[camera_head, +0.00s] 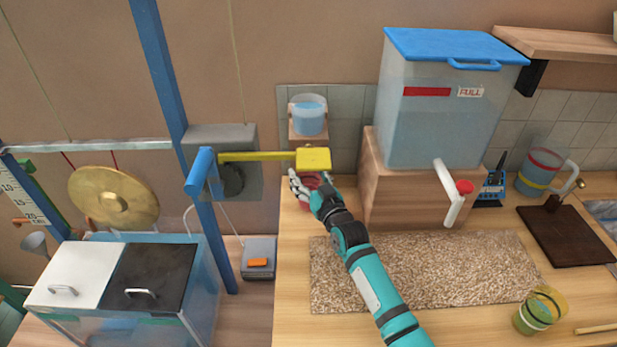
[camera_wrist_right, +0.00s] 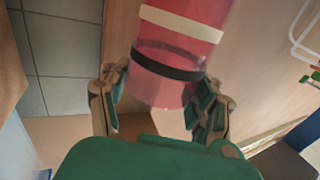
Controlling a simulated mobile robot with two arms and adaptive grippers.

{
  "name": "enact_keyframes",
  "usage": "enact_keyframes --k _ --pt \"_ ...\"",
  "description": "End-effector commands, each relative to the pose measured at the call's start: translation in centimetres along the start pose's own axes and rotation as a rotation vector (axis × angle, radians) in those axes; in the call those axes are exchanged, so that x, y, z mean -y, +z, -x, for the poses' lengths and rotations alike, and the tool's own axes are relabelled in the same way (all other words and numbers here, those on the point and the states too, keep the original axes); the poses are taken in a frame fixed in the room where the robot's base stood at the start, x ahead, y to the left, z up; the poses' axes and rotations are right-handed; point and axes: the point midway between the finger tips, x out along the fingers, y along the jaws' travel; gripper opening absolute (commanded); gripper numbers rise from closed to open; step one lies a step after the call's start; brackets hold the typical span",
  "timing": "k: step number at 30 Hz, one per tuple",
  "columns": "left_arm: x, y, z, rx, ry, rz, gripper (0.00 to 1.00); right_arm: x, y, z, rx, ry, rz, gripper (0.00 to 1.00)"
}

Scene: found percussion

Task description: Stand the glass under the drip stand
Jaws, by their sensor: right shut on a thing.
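A red, see-through glass (camera_head: 312,181) is at the left end of the wooden counter, partly hidden by my right gripper (camera_head: 308,188). In the right wrist view the glass (camera_wrist_right: 178,50) shows a white band and a black band. My right gripper (camera_wrist_right: 160,105) is shut on it, with a finger on each side. What seems to be the drip stand (camera_head: 308,139), a wooden block bearing a clear cup of blue water (camera_head: 309,116), stands against the tiles just behind. I cannot tell whether the glass touches the counter. My left gripper is not in view.
A yellow paddle (camera_head: 314,159) on an arm reaches in above the glass. A large water tank (camera_head: 437,115) stands on a wooden box to the right. A speckled mat (camera_head: 440,270) covers the front counter. A yellow-green glass (camera_head: 540,311) stands at the right front.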

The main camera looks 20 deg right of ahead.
Motion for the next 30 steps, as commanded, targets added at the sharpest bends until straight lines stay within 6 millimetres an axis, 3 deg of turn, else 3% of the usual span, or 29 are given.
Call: enact_keyframes --k 14,15,21,30 --pt "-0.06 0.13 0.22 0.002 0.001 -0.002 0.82 -0.17 1.23 -0.39 -0.004 0.000 0.001 0.03" --pt "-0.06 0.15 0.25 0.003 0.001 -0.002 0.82 -0.16 1.29 -0.37 -0.002 0.000 0.001 0.64" --pt "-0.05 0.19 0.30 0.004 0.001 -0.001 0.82 -0.16 1.24 -0.36 -0.002 0.000 0.001 0.86" --pt "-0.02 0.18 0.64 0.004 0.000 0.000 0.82 -0.17 0.76 -0.37 -0.003 0.000 0.001 0.86"
